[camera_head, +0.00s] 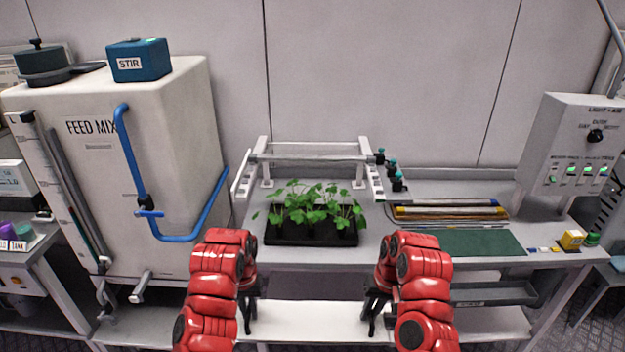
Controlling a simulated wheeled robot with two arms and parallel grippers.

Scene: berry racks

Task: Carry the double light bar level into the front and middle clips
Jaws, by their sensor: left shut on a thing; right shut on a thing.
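My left gripper (247,304) and my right gripper (374,308) are low in front of the bench, level with each other, fingers pointing down. Both are shut on the double light bar, though my arms hide much of the grip. A bright white surface (308,318) spans between them; I cannot tell how much is bar and how much is lower shelf. The white rack stands behind the plants, with a left clip rail (242,177) and a right clip rail (375,180). A grey bar (310,158) crosses the rack's back. The front and middle clips look empty.
Teal-topped connectors (392,168) stick out at the rack's right. Coloured tubes (445,212) and a green mat (475,243) lie to the right. A feed tank (165,150) with a blue pipe stands left.

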